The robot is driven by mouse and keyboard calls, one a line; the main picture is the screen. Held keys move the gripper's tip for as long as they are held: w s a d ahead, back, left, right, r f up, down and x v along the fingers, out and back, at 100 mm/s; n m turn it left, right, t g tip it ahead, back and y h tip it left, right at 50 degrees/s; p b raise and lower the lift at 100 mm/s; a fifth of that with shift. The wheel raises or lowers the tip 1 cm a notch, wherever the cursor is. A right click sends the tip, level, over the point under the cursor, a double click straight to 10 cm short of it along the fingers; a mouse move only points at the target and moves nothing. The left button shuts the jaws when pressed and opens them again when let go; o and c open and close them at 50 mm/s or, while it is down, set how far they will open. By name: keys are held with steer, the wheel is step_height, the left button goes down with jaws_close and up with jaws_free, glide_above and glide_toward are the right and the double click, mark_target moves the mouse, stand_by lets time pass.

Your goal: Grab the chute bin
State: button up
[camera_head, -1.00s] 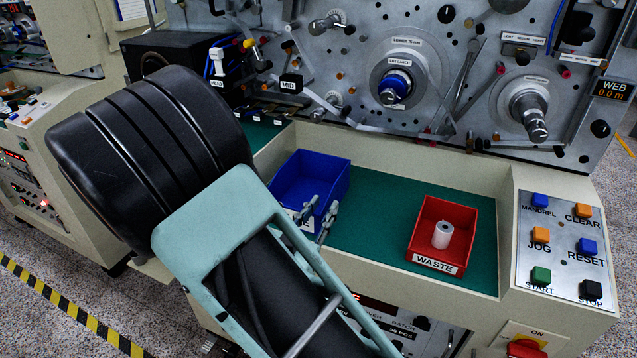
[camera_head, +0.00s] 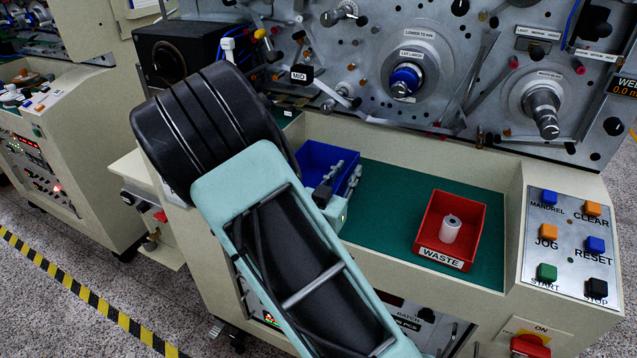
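A blue bin (camera_head: 318,156) sits at the left end of the green-lined tray, taken here as the chute bin. My arm covers its front left part, and its front label is hidden. My gripper (camera_head: 347,170) is at the bin's right side, near the right wall. Its two fingers show slightly apart and look open. I cannot tell whether either finger touches the bin wall.
A red bin labelled WASTE (camera_head: 433,253) holds a white roll (camera_head: 451,229) on the green tray floor (camera_head: 400,200). A button panel (camera_head: 566,245) stands at right. Spindles (camera_head: 404,82) project from the machine face behind. Green floor lies clear between the bins.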

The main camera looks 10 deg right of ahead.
steer(key=shift+c, duration=0.2)
jaws_close()
steer(key=shift+r, duration=0.1)
